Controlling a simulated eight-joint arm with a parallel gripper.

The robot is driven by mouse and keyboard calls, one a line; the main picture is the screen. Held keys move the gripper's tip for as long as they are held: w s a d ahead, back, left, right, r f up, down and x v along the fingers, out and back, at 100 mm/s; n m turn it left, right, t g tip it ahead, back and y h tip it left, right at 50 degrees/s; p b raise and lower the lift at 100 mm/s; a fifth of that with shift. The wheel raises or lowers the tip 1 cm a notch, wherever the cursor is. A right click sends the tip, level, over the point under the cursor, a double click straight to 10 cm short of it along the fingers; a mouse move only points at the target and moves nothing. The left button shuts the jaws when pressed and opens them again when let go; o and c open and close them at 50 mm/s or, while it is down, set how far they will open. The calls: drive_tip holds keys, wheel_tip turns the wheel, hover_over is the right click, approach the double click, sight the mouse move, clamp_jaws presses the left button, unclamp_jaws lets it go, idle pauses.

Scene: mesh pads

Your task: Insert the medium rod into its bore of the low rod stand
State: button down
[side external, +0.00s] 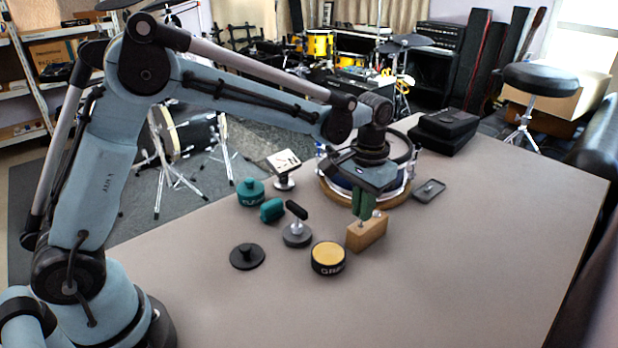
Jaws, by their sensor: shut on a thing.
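The low rod stand (368,235) is a small wooden block on the grey table, right of centre in the side view. My gripper (363,208) is directly above it, pointing down, with its green fingers shut on a thin rod, the medium rod (362,223). Only a short grey length of the rod shows below the fingertips, at the top of the block. I cannot tell whether its tip is inside a bore or just above it. A small pale knob (377,213) shows beside the fingers over the stand. The bores are too small to see.
A yellow-topped black round pad (328,257), a grey base with a black handle (296,234), a black disc (247,257) and teal pieces (251,192) lie left of the stand. A drum (325,183) stands behind; a dark flat case (428,191) lies right. The front right table is clear.

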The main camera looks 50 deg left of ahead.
drive_tip(key=shift+f, duration=0.2)
drive_tip(key=c, duration=1.1)
unclamp_jaws()
drive_tip(key=shift+c, duration=0.2)
drive_tip(key=shift+r, duration=0.1)
wheel_tip(320, 180, up, 12)
